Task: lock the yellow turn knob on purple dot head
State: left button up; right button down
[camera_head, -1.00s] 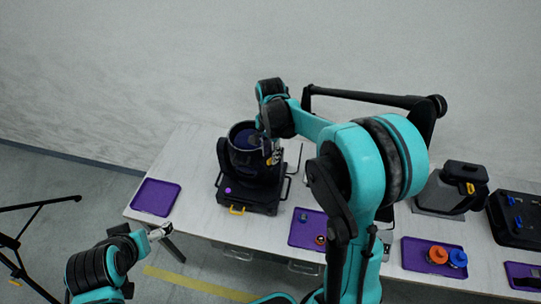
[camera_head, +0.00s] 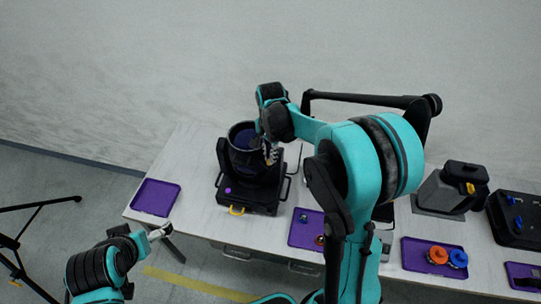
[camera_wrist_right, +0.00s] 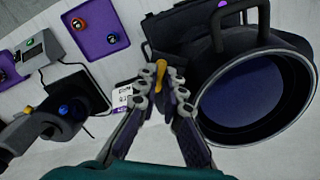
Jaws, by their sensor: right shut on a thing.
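The purple dot head (camera_head: 240,172) is a black par can on a black base on the table, with a purple dot (camera_head: 228,190) low on its front. Its open round mouth with a dark blue lens (camera_wrist_right: 245,92) fills the right of the right wrist view. The yellow turn knob (camera_wrist_right: 160,68) is on the side of the head, between my right fingertips. My right gripper (camera_wrist_right: 162,88) is shut on it; in the head view the right gripper (camera_head: 270,152) is at the can's right side. My left gripper (camera_head: 160,232) is away from the head, in front of the table; its jaws are unclear.
Purple trays (camera_head: 155,197) (camera_head: 305,232) stand left and right of the head, the right one with small knobs. Another tray (camera_head: 425,265) holds orange and blue pieces. A second black fixture (camera_head: 450,190) and a black case (camera_head: 515,215) are farther right.

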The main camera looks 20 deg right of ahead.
jog(key=n+b, duration=0.1)
jog(key=n, duration=0.4)
jog(key=n+b, duration=0.1)
jog(key=n, duration=0.4)
jog(key=shift+n, duration=0.4)
jog(key=n, duration=0.6)
jog(key=shift+n+b, duration=0.3)
jog(key=shift+b, duration=0.1)
jog(key=c, duration=1.7)
grip_release()
notch_tip(320, 180, up, 12)
